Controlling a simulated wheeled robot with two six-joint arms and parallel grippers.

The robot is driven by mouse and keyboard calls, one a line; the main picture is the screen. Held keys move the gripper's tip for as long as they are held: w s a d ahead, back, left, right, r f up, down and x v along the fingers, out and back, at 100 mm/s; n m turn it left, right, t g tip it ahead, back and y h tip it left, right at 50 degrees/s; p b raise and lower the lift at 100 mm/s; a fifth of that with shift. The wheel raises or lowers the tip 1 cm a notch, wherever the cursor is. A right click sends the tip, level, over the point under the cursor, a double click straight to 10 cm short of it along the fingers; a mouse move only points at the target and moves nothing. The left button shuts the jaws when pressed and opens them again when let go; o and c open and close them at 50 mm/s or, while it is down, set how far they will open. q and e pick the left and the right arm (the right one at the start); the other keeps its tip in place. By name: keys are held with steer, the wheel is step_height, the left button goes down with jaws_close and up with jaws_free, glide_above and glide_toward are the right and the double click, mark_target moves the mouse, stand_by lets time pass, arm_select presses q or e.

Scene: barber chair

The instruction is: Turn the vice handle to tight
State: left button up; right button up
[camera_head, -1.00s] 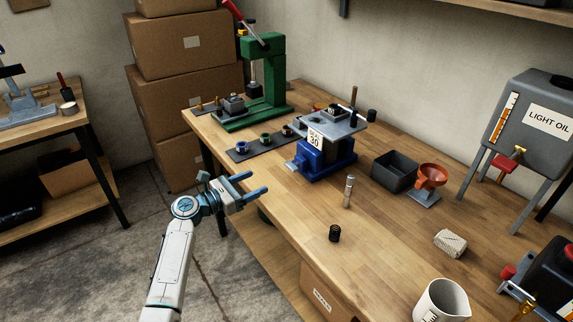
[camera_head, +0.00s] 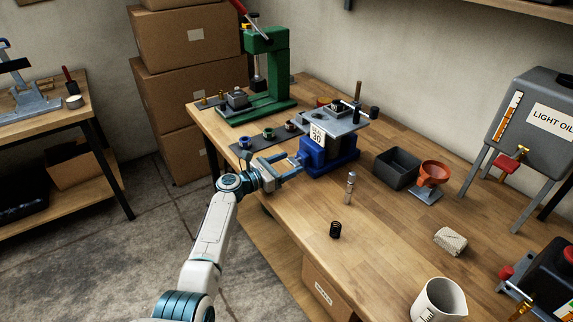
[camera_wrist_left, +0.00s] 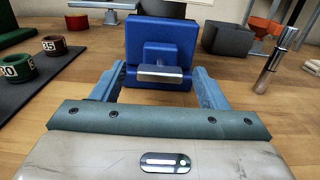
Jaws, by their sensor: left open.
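The blue vice (camera_head: 328,157) stands on the bench near its left edge, under a grey plate with a "30" label. In the left wrist view the blue vice (camera_wrist_left: 161,40) faces me, and its handle (camera_wrist_left: 160,74), a short silver bar, lies level at its front. My left gripper (camera_head: 289,165) is open at the vice's front. In the left wrist view its two fingers (camera_wrist_left: 160,83) reach forward on either side of the handle, with gaps to both bar ends. Contact cannot be seen. My right gripper is not in view.
Numbered rings (camera_head: 268,133) sit on a dark mat left of the vice, before a green press (camera_head: 268,75). A metal pin (camera_head: 350,188), a black spring (camera_head: 335,230), a grey bin (camera_head: 396,169) and an orange funnel (camera_head: 434,173) stand to the right.

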arm_select(q)
steer(key=shift+d, duration=0.1)
steer(key=shift+c, duration=0.5)
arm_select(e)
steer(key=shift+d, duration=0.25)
